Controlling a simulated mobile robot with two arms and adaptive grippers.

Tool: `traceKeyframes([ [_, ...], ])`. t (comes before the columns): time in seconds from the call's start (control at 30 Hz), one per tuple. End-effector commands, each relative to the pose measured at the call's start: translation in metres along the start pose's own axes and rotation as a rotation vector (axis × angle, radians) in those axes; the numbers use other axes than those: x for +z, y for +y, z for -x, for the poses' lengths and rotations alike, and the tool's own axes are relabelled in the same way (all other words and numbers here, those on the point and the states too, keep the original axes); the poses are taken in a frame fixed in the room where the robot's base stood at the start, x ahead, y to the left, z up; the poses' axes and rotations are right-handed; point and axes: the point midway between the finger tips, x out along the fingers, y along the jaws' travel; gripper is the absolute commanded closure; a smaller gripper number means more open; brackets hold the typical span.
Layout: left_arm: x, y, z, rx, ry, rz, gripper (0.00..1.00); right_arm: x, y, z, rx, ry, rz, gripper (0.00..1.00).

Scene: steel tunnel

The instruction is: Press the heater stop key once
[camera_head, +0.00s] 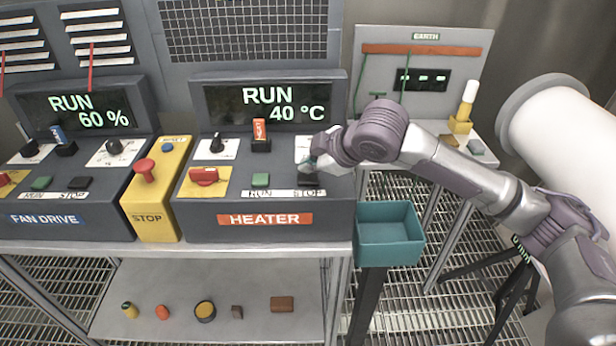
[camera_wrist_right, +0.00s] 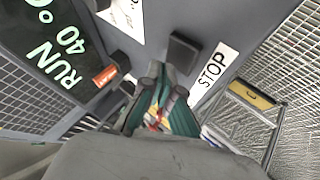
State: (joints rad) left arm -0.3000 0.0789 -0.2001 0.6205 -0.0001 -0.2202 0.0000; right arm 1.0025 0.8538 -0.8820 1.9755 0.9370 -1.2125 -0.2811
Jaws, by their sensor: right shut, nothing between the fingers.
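The heater console (camera_head: 200,225) has a screen (camera_head: 268,103) reading RUN 40 °C. Its stop key (camera_head: 309,182) is a dark key above the STOP label, right of the green run key (camera_head: 260,180). My right gripper (camera_head: 312,165) is shut and empty, just above and behind the stop key, partly covering that corner of the console. In the right wrist view the black stop key (camera_wrist_right: 184,50) lies just beyond the closed fingertips (camera_wrist_right: 161,82), beside the STOP label (camera_wrist_right: 213,69). I cannot tell whether they touch. My left gripper is out of view.
A yellow stop box (camera_head: 152,205) with a red button and the fan drive console (camera_head: 65,205) stand to the left. A red switch on a yellow plate (camera_head: 204,176) sits on the heater console. A teal bin (camera_head: 388,240) hangs at its right.

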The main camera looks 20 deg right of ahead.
Motion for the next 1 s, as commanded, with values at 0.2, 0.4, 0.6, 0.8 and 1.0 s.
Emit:
traceKeyframes([
  [0.2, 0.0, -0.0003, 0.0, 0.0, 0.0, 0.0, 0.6, -0.0001, 0.0, 0.0, 0.0, 0.0, 0.0, 1.0],
  [0.4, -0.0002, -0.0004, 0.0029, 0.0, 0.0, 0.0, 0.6, 0.0017, -0.0021, -0.0022, -0.002, -0.001, -0.001, 1.0],
  [0.6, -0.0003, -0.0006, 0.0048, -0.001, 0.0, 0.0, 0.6, 0.0041, -0.0044, -0.0057, 0.0, 0.0, 0.0, 1.0],
  [0.8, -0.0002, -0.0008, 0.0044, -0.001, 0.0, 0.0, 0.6, 0.0041, -0.0044, -0.0058, 0.0, 0.0, 0.0, 1.0],
  [1.0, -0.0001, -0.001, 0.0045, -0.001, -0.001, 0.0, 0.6, 0.0046, -0.0049, -0.0065, 0.0, 0.0, 0.0, 1.0],
])
